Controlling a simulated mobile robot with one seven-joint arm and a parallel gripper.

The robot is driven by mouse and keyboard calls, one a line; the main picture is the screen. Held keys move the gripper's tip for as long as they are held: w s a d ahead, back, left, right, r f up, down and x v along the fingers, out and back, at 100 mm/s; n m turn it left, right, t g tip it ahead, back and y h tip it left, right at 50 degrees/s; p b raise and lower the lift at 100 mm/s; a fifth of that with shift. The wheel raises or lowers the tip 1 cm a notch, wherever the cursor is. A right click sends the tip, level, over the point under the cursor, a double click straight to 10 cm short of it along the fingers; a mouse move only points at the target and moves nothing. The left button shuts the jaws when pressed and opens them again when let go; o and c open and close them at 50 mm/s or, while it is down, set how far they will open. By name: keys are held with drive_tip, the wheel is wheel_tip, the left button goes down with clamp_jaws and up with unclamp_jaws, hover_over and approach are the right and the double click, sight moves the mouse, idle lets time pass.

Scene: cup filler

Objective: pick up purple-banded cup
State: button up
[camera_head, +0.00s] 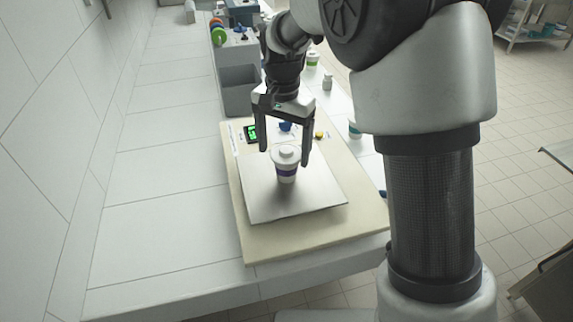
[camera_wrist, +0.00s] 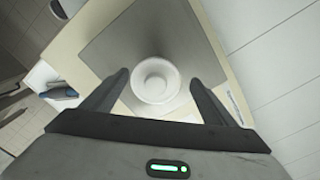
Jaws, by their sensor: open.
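The purple-banded cup (camera_head: 286,164) is white with a purple band and a white lid. It stands upright on the metal plate of a scale (camera_head: 265,204). In the wrist view the cup (camera_wrist: 156,81) shows from above, its lid as pale rings, and its band is hidden. My gripper (camera_head: 285,158) is open over the scale, with one finger on each side of the cup. In the wrist view the fingers (camera_wrist: 158,84) show a gap to the cup on both sides. I cannot tell exactly how far down the cup the fingertips reach.
The scale's board (camera_head: 262,247) lies on a white tiled counter (camera_head: 160,215), which is clear to the left. A grey bin (camera_head: 240,90) stands behind the scale. A green-banded cup (camera_head: 313,58) and a small white bottle (camera_head: 327,82) stand farther back. A wall runs along the left.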

drive_tip(key=shift+d+f, duration=0.2)
drive_tip(key=shift+f, duration=1.35)
drive_tip(key=shift+d+f, duration=0.15)
drive_tip(key=shift+f, duration=1.4)
drive_tip(key=shift+c, duration=0.2)
drive_tip(key=c, duration=1.2)
drive_tip(key=shift+c, duration=0.4)
drive_tip(key=shift+r, duration=0.15)
wheel_tip(320, 180, up, 10)
drive_tip(key=shift+f, duration=0.1)
